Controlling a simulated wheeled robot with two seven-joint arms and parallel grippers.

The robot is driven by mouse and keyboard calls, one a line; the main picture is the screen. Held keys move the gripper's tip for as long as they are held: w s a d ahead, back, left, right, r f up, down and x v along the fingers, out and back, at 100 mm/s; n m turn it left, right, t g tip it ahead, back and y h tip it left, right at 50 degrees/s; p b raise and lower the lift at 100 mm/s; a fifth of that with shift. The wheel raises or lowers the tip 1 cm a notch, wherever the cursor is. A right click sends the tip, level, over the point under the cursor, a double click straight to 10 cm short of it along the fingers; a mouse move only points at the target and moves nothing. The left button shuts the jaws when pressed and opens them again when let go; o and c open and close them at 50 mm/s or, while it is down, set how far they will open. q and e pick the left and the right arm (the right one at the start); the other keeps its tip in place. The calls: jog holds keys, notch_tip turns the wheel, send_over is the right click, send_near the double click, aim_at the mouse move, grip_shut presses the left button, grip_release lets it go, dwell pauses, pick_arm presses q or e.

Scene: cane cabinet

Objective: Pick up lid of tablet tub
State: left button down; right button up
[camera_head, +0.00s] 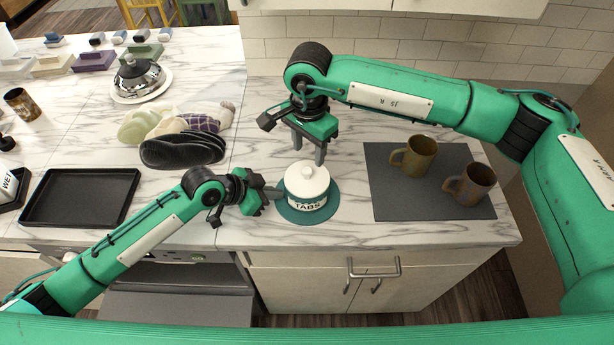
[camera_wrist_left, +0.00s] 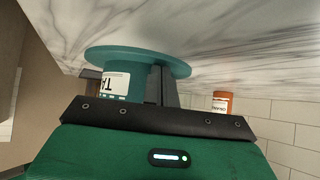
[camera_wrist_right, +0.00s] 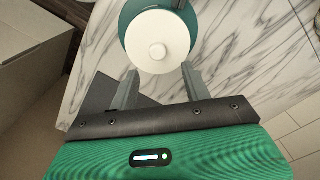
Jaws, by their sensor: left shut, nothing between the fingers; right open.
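The tablet tub (camera_head: 306,203) is teal with a white "TABS" label and stands upright on a round teal mat (camera_head: 292,214). Its white lid (camera_head: 296,181) with a round knob is on top. The lid also shows from above in the right wrist view (camera_wrist_right: 148,30). My right gripper (camera_head: 308,156) is open and empty, pointing down just behind the lid; its fingers (camera_wrist_right: 158,85) appear apart, short of the knob. My left gripper (camera_head: 276,193) is shut and empty at the tub's left side; whether it touches is unclear. The tub shows inverted in the left wrist view (camera_wrist_left: 115,84).
A dark mat (camera_head: 385,203) with two brown mugs (camera_head: 420,156) (camera_head: 476,184) lies to the right. An orange bottle (camera_wrist_left: 222,101) shows in the left wrist view.

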aim_at(307, 170)
jog(key=f, duration=0.5)
jog(key=shift+s+a+f, duration=0.15)
jog(key=shift+s+a, duration=0.05)
jog(key=shift+s, duration=0.2)
grip_shut()
